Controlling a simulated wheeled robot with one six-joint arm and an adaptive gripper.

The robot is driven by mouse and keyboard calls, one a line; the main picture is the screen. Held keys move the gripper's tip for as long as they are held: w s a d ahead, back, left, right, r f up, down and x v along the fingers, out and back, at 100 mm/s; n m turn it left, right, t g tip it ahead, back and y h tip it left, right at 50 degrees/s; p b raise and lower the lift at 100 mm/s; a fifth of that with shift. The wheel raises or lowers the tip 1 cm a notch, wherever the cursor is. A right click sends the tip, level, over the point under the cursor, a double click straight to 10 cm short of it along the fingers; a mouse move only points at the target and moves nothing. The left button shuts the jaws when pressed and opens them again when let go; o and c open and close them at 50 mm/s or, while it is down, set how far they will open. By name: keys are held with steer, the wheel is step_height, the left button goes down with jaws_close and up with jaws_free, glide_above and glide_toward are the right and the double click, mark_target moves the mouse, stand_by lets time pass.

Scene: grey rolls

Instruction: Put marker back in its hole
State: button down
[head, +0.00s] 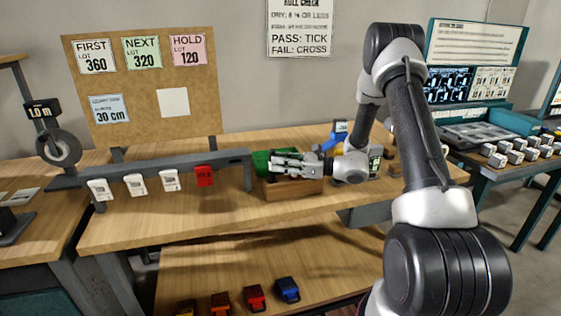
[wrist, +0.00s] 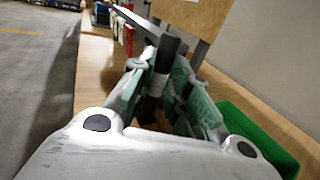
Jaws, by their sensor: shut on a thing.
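My gripper (head: 292,162) is above the front of the bench, just over a wooden block (head: 293,188). In the wrist view my gripper (wrist: 165,85) is shut on a marker (wrist: 165,55), which has a dark upper part and a pale lower part between the green-grey finger pads. The marker stands roughly along the fingers' gap; its lower end is hidden by my gripper. In the head view the marker cannot be made out. No hole shows in either view; the block's top is partly covered by my gripper.
A green bin (head: 262,160) stands beside my gripper and also shows in the wrist view (wrist: 262,140). A grey rail (head: 150,172) with white tags and a red tag (head: 204,176) runs to the left. A blue item (head: 330,140) lies behind. The bench front is clear.

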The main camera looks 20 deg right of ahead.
mark_target(283, 181)
steer(key=shift+f, duration=1.9)
steer(key=c, duration=1.3)
jaws_free()
steer(key=shift+d, duration=0.1)
steer(key=shift+s+d, duration=0.1)
steer(key=shift+d, duration=0.15)
steer(key=v, duration=1.1)
steer(key=shift+s, duration=0.25)
